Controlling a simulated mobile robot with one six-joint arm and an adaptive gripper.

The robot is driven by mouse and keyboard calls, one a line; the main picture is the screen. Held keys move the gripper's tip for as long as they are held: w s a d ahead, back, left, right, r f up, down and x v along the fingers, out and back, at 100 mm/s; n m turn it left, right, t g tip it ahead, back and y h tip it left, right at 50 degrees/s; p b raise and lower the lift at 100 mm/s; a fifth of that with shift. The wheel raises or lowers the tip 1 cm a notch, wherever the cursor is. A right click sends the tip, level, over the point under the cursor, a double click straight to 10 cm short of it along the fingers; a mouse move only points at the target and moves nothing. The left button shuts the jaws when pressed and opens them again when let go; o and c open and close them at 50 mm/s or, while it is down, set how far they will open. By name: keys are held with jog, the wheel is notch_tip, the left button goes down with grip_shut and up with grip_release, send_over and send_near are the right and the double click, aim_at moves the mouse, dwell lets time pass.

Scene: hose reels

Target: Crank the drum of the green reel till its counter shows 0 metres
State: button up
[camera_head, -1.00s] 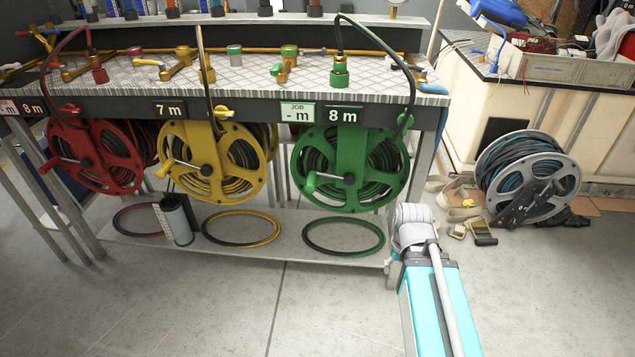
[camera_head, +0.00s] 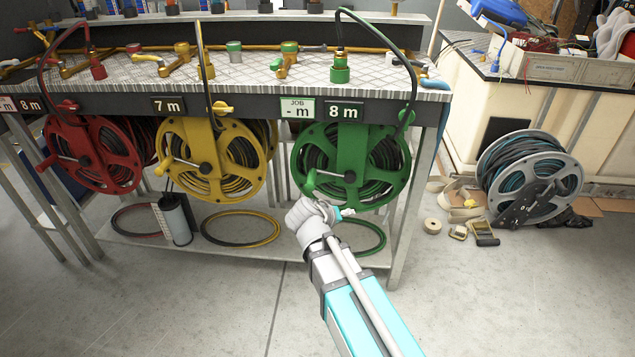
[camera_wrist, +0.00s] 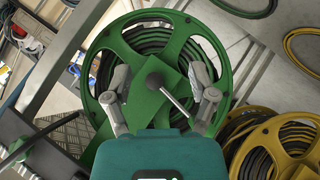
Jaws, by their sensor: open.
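The green reel (camera_head: 380,160) hangs under the bench top, its drum wound with dark hose. Its counter (camera_head: 344,113) reads 8 m, beside a job card (camera_head: 298,110) reading "- m". The reel's crank (camera_head: 328,177) points left from the hub, with a green knob at its end. My gripper (camera_head: 334,212) is just below and in front of the reel. In the wrist view, my gripper (camera_wrist: 161,94) is open, its two fingers spread across the view of the green reel (camera_wrist: 110,58). The crank arm (camera_wrist: 172,97) shows between them; its knob is not clear there.
The yellow reel (camera_head: 240,150), counter 7 m, hangs to the left, and the red reel (camera_head: 125,165) beyond it. A lower shelf (camera_head: 285,226) with hose rings lies beneath. A bench leg (camera_head: 412,205) stands right. A grey reel (camera_head: 530,180) sits on the floor right.

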aim_at(311, 179)
jog(key=a+r+n+t, duration=0.1)
jog(key=a+r+t, duration=0.1)
jog(key=a, duration=0.4)
jog(key=w+a+r+n+t+y, duration=0.1)
jog(key=a+r+n+t, duration=0.1)
jog(key=a, duration=0.5)
jog(key=shift+w+a+r+t+y+b, duration=0.3)
jog(key=shift+r+t+b, duration=0.1)
jog(key=shift+r+t, duration=0.45)
jog(key=shift+w+f, duration=0.15)
jog(key=shift+f, duration=0.05)
jog(key=b+x, duration=0.3)
jog(key=x, duration=1)
jog(key=shift+w+d+b, duration=0.15)
jog(key=shift+w+b, duration=0.05)
jog(key=shift+b, duration=0.15)
